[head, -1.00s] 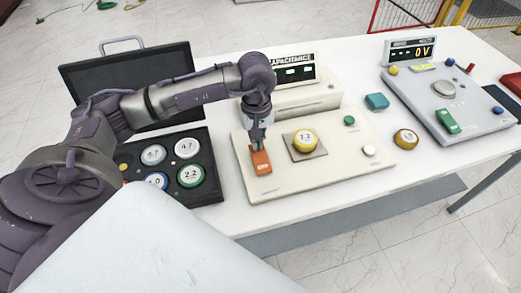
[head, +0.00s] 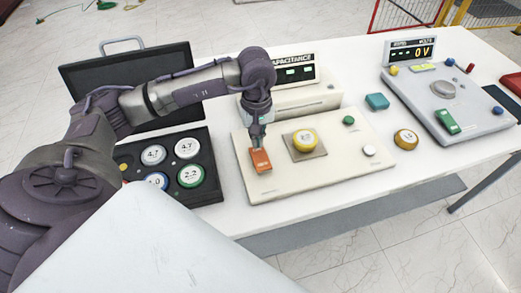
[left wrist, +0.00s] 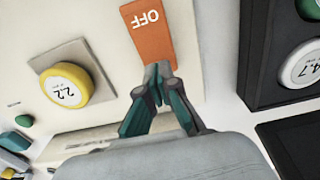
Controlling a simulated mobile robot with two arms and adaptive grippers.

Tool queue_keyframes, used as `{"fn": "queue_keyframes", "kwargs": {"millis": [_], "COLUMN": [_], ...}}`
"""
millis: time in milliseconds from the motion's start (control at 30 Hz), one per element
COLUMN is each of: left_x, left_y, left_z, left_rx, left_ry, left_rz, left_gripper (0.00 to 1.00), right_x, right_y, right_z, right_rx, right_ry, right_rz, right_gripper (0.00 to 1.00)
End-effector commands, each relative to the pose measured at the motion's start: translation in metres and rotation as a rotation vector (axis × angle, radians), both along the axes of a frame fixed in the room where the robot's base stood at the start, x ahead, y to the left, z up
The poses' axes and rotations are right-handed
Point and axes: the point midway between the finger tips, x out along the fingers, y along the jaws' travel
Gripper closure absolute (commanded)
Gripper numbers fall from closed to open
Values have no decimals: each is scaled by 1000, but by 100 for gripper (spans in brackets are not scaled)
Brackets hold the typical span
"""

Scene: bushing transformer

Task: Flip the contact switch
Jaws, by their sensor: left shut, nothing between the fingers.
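The orange contact switch (head: 261,161) is on the left side of the cream capacitance panel (head: 325,167). In the left wrist view its face (left wrist: 149,32) carries the word OFF, upside down in that view. My left gripper (head: 257,144) points down at the switch's far end. In the left wrist view its fingertips (left wrist: 158,73) are together, empty, at the edge of the switch beside the OFF face. I cannot tell whether they touch it. My right gripper is not in view.
A yellow capacitor (head: 305,140) sits on a square plate right of the switch. A black case (head: 207,147) with several round capacitors stands to the left. A grey volts panel (head: 470,125) and an amber capacitor (head: 406,139) are to the right.

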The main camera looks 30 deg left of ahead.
Motion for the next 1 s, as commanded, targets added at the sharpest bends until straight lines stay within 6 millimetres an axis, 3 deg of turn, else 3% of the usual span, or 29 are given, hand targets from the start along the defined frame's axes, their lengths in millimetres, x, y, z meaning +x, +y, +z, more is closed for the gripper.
{"fn": "queue_keyframes", "kwargs": {"millis": [567,1000], "left_x": [0,0], "left_y": [0,0], "left_z": [48,50], "left_rx": [0,0], "left_ry": [-1,0], "left_rz": [0,0], "left_gripper": [100,100], "right_x": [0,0], "right_y": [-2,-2], "right_z": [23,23], "right_rx": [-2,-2], "right_ry": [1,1], "right_rz": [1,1], "right_gripper": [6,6]}}
